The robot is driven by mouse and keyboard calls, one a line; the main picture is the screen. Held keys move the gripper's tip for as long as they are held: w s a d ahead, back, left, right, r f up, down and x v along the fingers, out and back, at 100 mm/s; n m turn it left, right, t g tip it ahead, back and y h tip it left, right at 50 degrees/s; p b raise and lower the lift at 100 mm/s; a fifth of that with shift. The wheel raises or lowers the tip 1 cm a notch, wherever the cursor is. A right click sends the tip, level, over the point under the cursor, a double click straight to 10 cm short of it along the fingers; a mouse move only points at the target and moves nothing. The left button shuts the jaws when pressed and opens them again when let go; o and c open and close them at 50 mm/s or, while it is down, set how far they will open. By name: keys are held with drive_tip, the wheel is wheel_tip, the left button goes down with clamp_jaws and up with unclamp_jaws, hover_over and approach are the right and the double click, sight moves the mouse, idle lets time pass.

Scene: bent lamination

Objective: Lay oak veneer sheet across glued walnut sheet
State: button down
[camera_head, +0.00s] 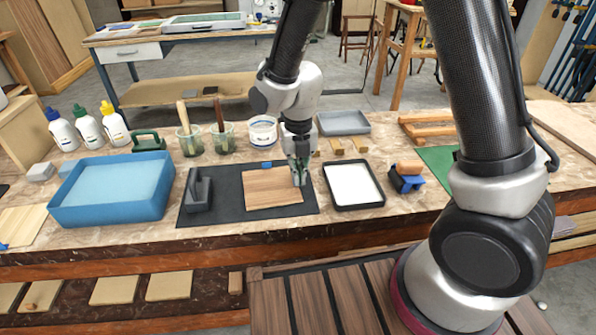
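A brown wood sheet (262,190) lies flat on a dark mat (225,205) in the middle of the bench. I cannot tell whether it is one sheet or two stacked, or whether glue is on it. A paler wood sheet (22,226) lies at the far left of the bench; its grain and species are unclear. My gripper (299,179) points down over the right edge of the brown sheet. Its fingertips are small and close together; I cannot tell whether they hold or touch the sheet.
A grey angled block (199,190) stands on the mat's left. A blue tub (112,203) is farther left, and a black-rimmed white tray (353,184) is to the right. Behind stand two brush jars (190,142), a white tub (263,131) and several glue bottles (88,128).

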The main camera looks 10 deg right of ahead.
drive_tip(key=shift+f, duration=0.2)
drive_tip(key=shift+s+d+f, duration=0.1)
drive_tip(key=shift+f, duration=0.25)
drive_tip(key=shift+s+d+f, duration=0.1)
drive_tip(key=shift+s+f, duration=0.1)
drive_tip(key=shift+f, duration=0.15)
drive_tip(key=shift+w+r, duration=0.15)
drive_tip(key=shift+r, duration=0.05)
idle(1.1)
drive_tip(key=c, duration=1.6)
unclamp_jaws()
drive_tip(key=shift+w, duration=0.1)
drive_tip(key=shift+o, duration=0.2)
drive_tip(key=o, duration=0.6)
drive_tip(key=shift+w, duration=0.1)
drive_tip(key=shift+r, duration=0.1)
drive_tip(key=shift+w+r, duration=0.1)
drive_tip(key=shift+r, duration=0.05)
